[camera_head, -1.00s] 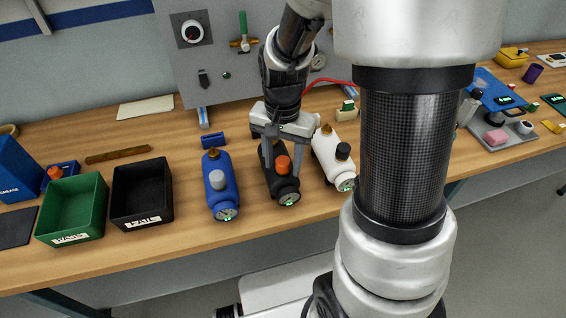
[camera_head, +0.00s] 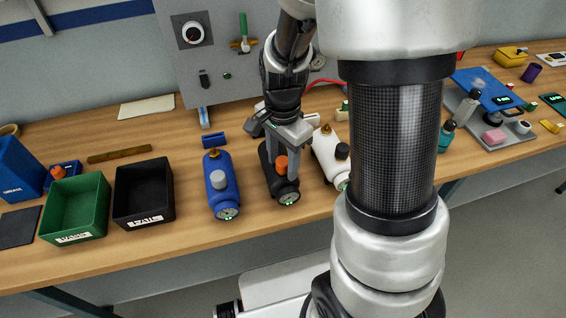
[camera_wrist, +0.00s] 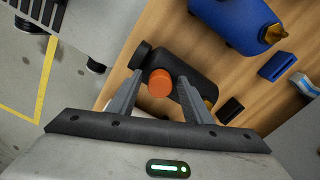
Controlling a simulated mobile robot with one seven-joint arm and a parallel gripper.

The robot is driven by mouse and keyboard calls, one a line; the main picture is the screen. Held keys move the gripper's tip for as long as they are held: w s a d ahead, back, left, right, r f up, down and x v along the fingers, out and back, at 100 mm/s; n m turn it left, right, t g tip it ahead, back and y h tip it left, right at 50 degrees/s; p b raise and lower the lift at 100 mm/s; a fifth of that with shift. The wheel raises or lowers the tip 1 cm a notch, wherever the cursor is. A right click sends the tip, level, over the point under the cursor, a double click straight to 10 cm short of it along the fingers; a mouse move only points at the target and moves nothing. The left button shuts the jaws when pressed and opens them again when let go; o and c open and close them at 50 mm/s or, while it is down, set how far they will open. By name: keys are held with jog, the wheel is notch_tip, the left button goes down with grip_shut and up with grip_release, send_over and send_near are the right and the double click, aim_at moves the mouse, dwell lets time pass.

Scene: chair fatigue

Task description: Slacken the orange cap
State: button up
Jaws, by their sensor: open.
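The orange cap (camera_head: 281,162) is on top of a black bottle-like body (camera_head: 284,189) that lies on the wooden bench, its round gauge facing the front edge. My gripper (camera_head: 284,165) is above this black body with a finger on either side of the cap. In the wrist view the orange cap (camera_wrist: 160,83) sits between the two fingertips of my open gripper (camera_wrist: 159,82). Gaps show beside the cap, so the fingers do not appear to grip it. Part of the black body is hidden behind my fingers.
A blue body with a grey cap (camera_head: 219,184) lies to the left, and a white body with a black cap (camera_head: 330,154) close on the right. Green (camera_head: 77,232) and black (camera_head: 142,215) bins stand further left. A grey panel (camera_head: 225,60) stands behind.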

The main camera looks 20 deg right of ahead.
jog(key=m+p, duration=0.1)
jog(key=m, duration=0.2)
jog(key=shift+r+m+p, duration=0.2)
jog(key=shift+m+p, duration=0.5)
jog(key=shift+m, duration=0.2)
jog(key=shift+f+m+p, duration=0.2)
jog(key=shift+m+p, duration=0.25)
jog(key=shift+m, duration=0.65)
jog(key=c, duration=0.5)
jog(key=shift+n, duration=0.7)
jog(key=shift+n, duration=0.7)
